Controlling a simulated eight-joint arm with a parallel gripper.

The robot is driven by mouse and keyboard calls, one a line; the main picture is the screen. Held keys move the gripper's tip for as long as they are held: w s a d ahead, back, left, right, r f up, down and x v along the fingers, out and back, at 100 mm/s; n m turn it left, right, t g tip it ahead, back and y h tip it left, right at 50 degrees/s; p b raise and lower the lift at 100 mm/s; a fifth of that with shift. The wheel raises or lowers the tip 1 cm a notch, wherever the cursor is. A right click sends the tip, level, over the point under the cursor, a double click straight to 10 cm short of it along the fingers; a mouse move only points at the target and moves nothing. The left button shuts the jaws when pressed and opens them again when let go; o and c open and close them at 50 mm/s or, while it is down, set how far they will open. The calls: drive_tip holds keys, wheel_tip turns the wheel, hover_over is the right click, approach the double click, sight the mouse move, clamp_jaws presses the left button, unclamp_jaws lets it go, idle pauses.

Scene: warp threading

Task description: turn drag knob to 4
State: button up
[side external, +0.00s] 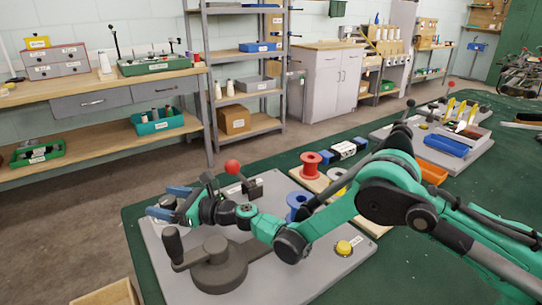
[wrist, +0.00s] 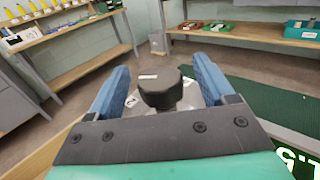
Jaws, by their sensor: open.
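A black round knob (wrist: 161,92) stands between the two blue fingers of my gripper (wrist: 160,88) in the wrist view. It is likely the drag knob; no number on it can be read. The fingers are open, one on each side of it, with visible gaps in that view. In the side view my gripper (side external: 170,202) is at the left end of the grey panel (side external: 330,265), and a dark part (side external: 168,202) shows between the fingers, mostly hidden.
A dark crank (side external: 218,265) with an upright handle stands just in front of my gripper. A red-ball lever (side external: 232,167) stands behind it. A yellow button (side external: 344,247) and blue spool (side external: 298,205) are to the right. The green table (side external: 420,270) ends just left of the panel.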

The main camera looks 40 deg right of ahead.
drive_tip(key=shift+c, duration=0.3)
clamp_jaws()
drive_tip(key=shift+m+t+h, duration=0.7)
drive_tip(key=shift+h, duration=0.2)
drive_tip(key=shift+o, duration=0.3)
unclamp_jaws()
drive_tip(key=v, duration=0.2)
drive_tip(key=shift+s+d, duration=0.25)
drive_tip(key=shift+s, duration=0.05)
drive_tip(key=shift+s+r, duration=0.1)
drive_tip(key=shift+r, duration=3.4)
